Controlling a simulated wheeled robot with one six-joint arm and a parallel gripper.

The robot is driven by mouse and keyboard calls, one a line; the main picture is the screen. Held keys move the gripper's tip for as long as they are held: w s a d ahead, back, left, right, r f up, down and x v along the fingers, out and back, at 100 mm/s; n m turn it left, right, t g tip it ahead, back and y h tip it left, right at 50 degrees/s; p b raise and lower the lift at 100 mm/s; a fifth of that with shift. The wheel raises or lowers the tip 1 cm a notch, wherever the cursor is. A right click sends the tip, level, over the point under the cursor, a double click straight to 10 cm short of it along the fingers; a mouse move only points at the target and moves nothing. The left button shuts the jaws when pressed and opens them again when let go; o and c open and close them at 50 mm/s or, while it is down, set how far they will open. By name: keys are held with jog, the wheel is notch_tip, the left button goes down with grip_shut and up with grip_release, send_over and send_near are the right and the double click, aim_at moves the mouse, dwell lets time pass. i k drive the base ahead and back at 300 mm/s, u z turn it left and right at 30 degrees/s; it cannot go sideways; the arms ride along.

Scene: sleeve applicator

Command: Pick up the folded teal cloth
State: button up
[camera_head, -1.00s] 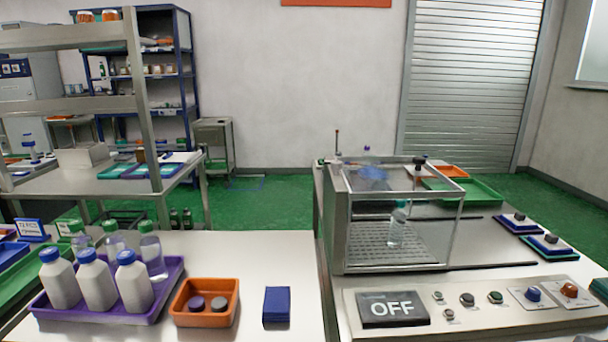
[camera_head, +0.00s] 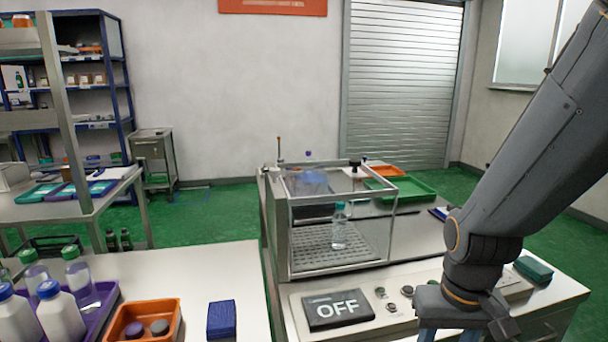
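The folded teal cloth (camera_head: 534,268) is a small dark teal block lying on the right end of the white bench, beside the control panel. My gripper (camera_head: 449,334) hangs at the bottom of the view, in front of the control panel and to the left of the cloth. It points down and is clear of the cloth. Its fingers look spread apart with nothing visible between them, though their tips are cut off by the frame edge.
A clear-walled machine (camera_head: 335,225) with a bottle inside stands behind the OFF display (camera_head: 338,309). My arm covers part of the panel.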

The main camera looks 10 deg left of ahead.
aim_at(538, 272)
jog(key=u, duration=0.05)
jog(key=i, duration=0.3)
jog(key=u, duration=0.15)
jog(key=k, duration=1)
jog(key=u, duration=0.8)
jog(key=i, duration=0.7)
jog(key=z, duration=2.1)
jog(key=i, duration=0.55)
jog(key=z, duration=0.15)
